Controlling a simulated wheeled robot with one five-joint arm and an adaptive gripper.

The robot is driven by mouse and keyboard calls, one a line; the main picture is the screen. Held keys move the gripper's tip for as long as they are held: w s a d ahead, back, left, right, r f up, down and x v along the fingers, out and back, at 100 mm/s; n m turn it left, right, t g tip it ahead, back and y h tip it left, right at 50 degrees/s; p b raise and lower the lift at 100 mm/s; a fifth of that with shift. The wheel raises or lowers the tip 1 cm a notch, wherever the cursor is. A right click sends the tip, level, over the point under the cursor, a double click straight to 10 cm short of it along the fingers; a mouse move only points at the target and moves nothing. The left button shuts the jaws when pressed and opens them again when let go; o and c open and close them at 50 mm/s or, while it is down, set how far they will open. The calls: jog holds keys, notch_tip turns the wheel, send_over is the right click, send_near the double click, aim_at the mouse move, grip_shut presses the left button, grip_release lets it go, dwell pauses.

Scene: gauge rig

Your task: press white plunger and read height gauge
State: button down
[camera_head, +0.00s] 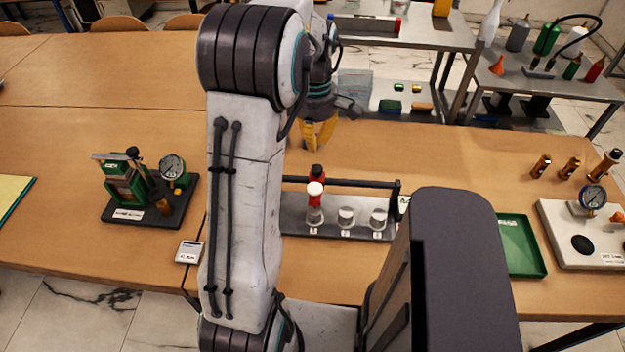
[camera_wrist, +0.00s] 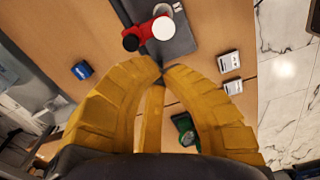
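A white plunger cap (camera_head: 315,188) tops a clear cylinder at the left end of a dark rack (camera_head: 330,228) on the table. In the wrist view the white cap (camera_wrist: 162,28) is a round disc beside a red part with a black knob. The red part (camera_head: 317,177) stands just behind the cap in the head view. My gripper (camera_head: 318,145) has yellow fingers and is empty, above and behind the rack. In the wrist view its fingertips (camera_wrist: 163,70) meet, with the cap beyond them, apart. Which instrument is the height gauge is unclear; dial faces are unreadable.
Clear cylinders (camera_head: 346,217) stand farther right on the rack, under a black bar. A green dial-gauge stand (camera_head: 128,186) is at left, with a small labelled box (camera_head: 188,252) nearby. A green tray (camera_head: 522,248) and a white dial-gauge board (camera_head: 560,228) are at right.

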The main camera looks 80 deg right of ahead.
aim_at(314, 185)
jog(key=shift+n, duration=1)
notch_tip(314, 185, down, 14)
jog(key=shift+p, duration=0.85)
notch_tip(314, 185, down, 3)
jog(key=b, duration=0.2)
jog(key=shift+r+b, duration=0.2)
jog(key=shift+b, duration=0.2)
jog(key=shift+a, duration=0.1)
